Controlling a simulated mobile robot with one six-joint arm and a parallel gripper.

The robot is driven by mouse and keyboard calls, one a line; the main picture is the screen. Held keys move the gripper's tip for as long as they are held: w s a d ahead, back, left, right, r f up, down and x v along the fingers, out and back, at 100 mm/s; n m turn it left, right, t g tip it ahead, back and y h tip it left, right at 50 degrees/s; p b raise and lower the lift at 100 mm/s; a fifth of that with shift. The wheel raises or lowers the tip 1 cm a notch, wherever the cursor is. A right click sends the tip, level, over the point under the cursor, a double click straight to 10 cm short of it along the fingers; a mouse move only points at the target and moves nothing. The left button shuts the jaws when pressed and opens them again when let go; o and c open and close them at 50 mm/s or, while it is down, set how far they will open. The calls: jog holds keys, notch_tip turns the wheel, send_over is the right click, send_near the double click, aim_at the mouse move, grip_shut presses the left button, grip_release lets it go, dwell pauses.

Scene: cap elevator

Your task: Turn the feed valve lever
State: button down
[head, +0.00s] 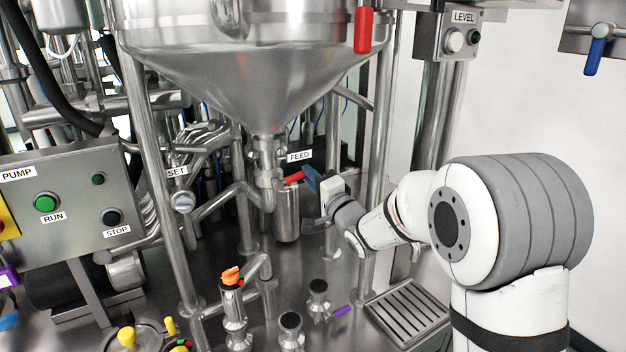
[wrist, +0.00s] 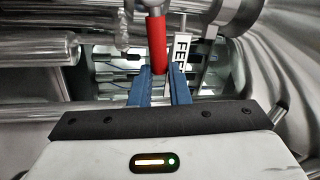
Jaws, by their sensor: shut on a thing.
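The feed valve lever is a red handle (head: 293,177) on the steel pipe below the hopper cone, beneath the white FEED label (head: 299,156). In the wrist view the red lever (wrist: 156,42) runs down from the top, with the FEED label (wrist: 181,50) just right of it. My gripper (head: 308,178) reaches in from the right. Its blue fingers show in the wrist view (wrist: 159,85), one on each side of the lever's lower end, shut on it. The lever's tip is partly hidden between the fingers.
The steel hopper (head: 250,60) hangs above, with a second red handle (head: 363,30) on it. A steel leg (head: 376,150) stands close to my wrist. The PUMP panel (head: 70,200) is at left. Several fittings and a drain grate (head: 408,312) are below.

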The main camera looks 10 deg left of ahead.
jog(key=shift+f+m+h+b, duration=0.3)
jog(key=shift+f+m+b, duration=0.35)
jog(key=shift+m, duration=0.65)
jog(key=shift+a+f, duration=0.1)
jog(key=shift+f, duration=0.15)
jog(key=c, duration=1.4)
grip_release()
jog(key=shift+s+r, duration=0.1)
jog(key=shift+o, duration=0.2)
jog(key=b+v, duration=0.1)
jog(key=v, duration=0.7)
jog(key=shift+b, duration=0.35)
jog(key=shift+a, duration=0.1)
